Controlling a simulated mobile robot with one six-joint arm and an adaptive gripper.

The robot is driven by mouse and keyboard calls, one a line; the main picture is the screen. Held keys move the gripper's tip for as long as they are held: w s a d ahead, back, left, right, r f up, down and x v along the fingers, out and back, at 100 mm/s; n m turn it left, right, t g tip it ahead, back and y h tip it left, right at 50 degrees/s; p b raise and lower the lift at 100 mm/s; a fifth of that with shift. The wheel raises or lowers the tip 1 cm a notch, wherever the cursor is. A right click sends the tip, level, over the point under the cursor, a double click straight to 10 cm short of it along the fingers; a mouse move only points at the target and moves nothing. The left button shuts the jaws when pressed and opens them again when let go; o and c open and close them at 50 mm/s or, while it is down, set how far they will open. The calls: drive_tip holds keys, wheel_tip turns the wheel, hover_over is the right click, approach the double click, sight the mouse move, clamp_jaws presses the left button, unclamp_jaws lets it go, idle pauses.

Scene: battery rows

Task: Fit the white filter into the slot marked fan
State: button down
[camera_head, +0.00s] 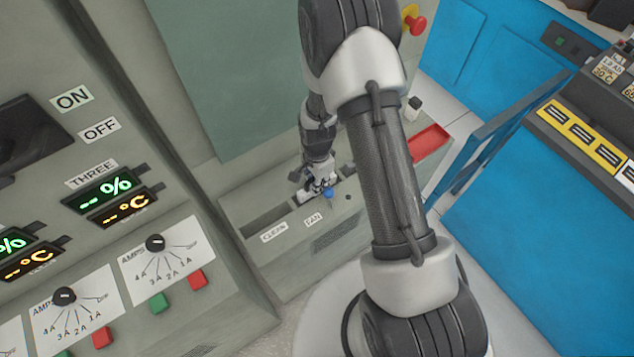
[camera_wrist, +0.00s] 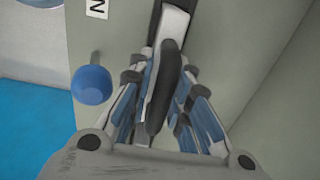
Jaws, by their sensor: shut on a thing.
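My gripper (camera_head: 315,186) is over the ledge at the slot behind the FAN label (camera_head: 313,219). In the wrist view, my gripper (camera_wrist: 165,125) is shut on the dark handle of the white filter (camera_wrist: 175,22). The filter's white end shows past the handle, lined up with the dark slot (camera_wrist: 155,22). In the head view my gripper mostly hides the filter. I cannot tell how deep it sits.
A blue knob (camera_head: 328,192) stands close beside my gripper and also shows in the wrist view (camera_wrist: 92,85). An empty dark slot (camera_head: 265,219) lies left, behind the CLEAN label (camera_head: 273,232). A red tray (camera_head: 430,143) is to the right. A wall rises behind the ledge.

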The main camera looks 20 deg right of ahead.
drive_tip(key=shift+f, duration=0.2)
drive_tip(key=c, duration=1.5)
unclamp_jaws()
drive_tip(key=shift+r, duration=0.1)
drive_tip(key=shift+r, duration=0.1)
wheel_tip(320, 180, up, 12)
drive_tip(key=p, duration=0.3)
drive_tip(key=shift+p, duration=0.35)
drive_tip(key=s+r+n+t, duration=0.1)
drive_tip(key=s+r+n, duration=0.2)
drive_tip(key=r, duration=0.7)
drive_tip(key=s+r+n+t, duration=0.1)
drive_tip(key=s+r+n, duration=0.2)
drive_tip(key=r, duration=0.8)
drive_tip(key=s+r+n+t, duration=0.1)
drive_tip(key=s+r+n, duration=0.1)
drive_tip(key=s, duration=0.3)
drive_tip(key=s+r+n, duration=0.3)
drive_tip(key=s+r, duration=0.1)
drive_tip(key=s, duration=0.1)
drive_tip(key=s+r+n+t, duration=0.1)
drive_tip(key=s+r+n, duration=0.2)
drive_tip(key=s, duration=0.2)
drive_tip(key=shift+s+r+t, duration=0.25)
drive_tip(key=shift+r+t, duration=0.05)
drive_tip(key=shift+r, duration=0.1)
